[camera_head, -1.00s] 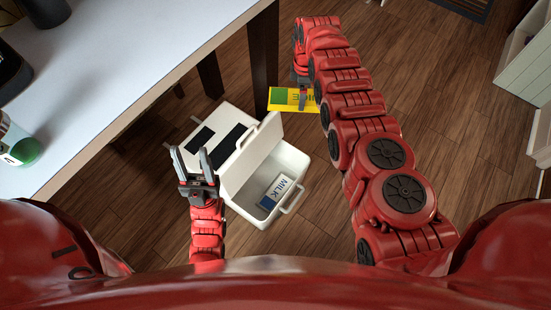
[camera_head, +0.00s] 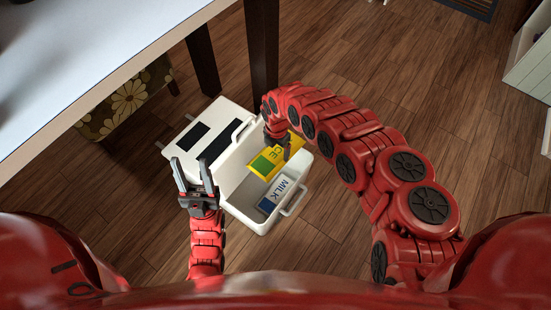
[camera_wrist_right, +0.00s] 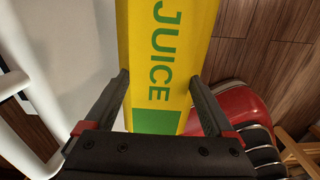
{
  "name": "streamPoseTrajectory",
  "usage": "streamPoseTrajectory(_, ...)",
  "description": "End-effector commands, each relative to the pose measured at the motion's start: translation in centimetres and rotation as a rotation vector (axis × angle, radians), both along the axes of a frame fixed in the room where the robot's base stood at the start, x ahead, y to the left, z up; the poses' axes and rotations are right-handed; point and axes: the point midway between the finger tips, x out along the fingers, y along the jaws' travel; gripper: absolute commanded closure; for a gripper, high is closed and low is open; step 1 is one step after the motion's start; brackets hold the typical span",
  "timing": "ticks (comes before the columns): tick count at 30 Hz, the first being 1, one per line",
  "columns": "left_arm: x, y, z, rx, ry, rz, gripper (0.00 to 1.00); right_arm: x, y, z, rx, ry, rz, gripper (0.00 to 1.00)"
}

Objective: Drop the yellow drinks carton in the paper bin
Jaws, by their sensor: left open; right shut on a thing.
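The yellow juice carton (camera_head: 265,165) is held by my right gripper (camera_head: 283,143), over or partly inside the open compartment of a white bin (camera_head: 262,226). In the right wrist view the carton (camera_wrist_right: 165,35) sits between the two fingers of the right gripper (camera_wrist_right: 158,80), with JUICE in green letters. A white and blue milk carton (camera_head: 281,192) lies in the same open compartment. Whether the two cartons touch is unclear. My left gripper (camera_head: 191,165) is open and empty, above the bin's left side. No label for paper is readable.
The bin's other part has closed lids with dark panels (camera_head: 221,142). A white table (camera_head: 90,62) fills the upper left, its dark leg (camera_head: 263,45) behind the bin. A flowered seat (camera_head: 125,105) stands under it. Floor to the right is clear.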

Motion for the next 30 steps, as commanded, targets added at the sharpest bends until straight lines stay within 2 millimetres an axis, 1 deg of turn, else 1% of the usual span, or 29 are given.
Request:
streamPoseTrajectory(1,0.0,0.0,-0.6,0.0,0.0,0.0,0.5,-0.4,0.2,-0.8,-0.001,0.002,0.023,1.0)
streamPoseTrajectory(8,0.0,0.0,-1.6,0.0,0.0,0.0,0.5,-0.7,0.5,-2.2,0.0,0.0,0.046,1.0)
streamPoseTrajectory(18,0.0,0.0,-4.9,0.0,0.0,0.0,0.5,-0.6,0.4,-6.4,0.0,0.0,0.043,1.0)
streamPoseTrajectory(22,0.0,0.0,-5.4,0.0,0.0,0.0,0.5,-0.6,0.5,-7.0,-0.001,-0.001,0.045,1.0)
streamPoseTrajectory(29,0.0,0.0,-5.2,0.0,0.0,0.0,0.5,-0.6,0.4,-6.9,-0.001,-0.001,0.044,1.0)
streamPoseTrajectory(30,0.0,0.0,-5.2,0.0,0.0,0.0,0.5,-0.6,0.4,-6.9,-0.001,-0.001,0.044,0.1)
